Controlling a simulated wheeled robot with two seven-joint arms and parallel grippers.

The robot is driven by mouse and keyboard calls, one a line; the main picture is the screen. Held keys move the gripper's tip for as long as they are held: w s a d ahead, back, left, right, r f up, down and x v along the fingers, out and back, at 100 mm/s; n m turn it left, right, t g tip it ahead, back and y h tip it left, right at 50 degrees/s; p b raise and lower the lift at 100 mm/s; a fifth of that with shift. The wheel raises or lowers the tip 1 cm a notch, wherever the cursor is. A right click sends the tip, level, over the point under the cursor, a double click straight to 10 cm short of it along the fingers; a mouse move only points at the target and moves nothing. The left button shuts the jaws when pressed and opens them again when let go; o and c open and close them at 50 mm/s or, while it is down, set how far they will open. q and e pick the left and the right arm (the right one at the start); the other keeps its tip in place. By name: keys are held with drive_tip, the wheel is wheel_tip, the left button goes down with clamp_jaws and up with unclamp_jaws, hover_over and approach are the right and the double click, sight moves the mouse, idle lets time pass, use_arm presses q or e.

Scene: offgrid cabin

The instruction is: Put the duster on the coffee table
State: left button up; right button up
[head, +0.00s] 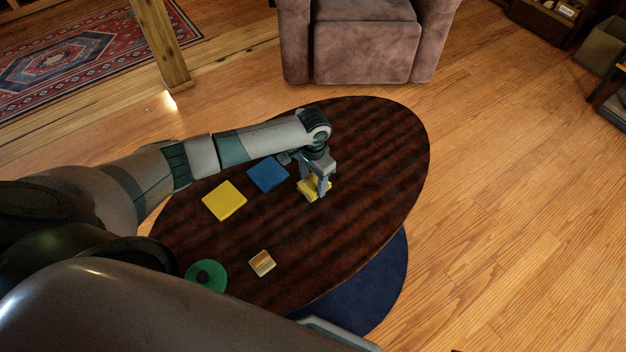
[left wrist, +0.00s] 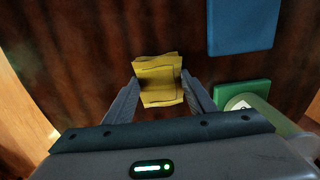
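The duster, a folded yellow cloth (head: 327,187), is at my left gripper (head: 315,192) over the right half of the coffee table (head: 370,150), a dark oval wooden top. In the left wrist view the duster (left wrist: 159,84) lies between the two fingertips of my left gripper (left wrist: 161,80), which seem to meet its side edges. Whether they press on it is not clear. The duster looks at or very near the tabletop; any gap beneath is hidden. My right gripper is not in view.
A green square (left wrist: 240,92) shows in the left wrist view. A brown armchair (head: 365,45) stands behind. The table's right end is clear.

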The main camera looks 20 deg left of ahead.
sight(313, 184)
use_arm(q)
drive_tip(key=o, duration=0.4)
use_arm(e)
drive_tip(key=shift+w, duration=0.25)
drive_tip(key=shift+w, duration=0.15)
use_arm(q)
drive_tip(key=shift+r, duration=0.5)
wheel_tip(313, 184, up, 11)
drive_tip(key=p, duration=0.1)
drive_tip(key=shift+r+p, duration=0.15)
drive_tip(key=shift+p, duration=0.15)
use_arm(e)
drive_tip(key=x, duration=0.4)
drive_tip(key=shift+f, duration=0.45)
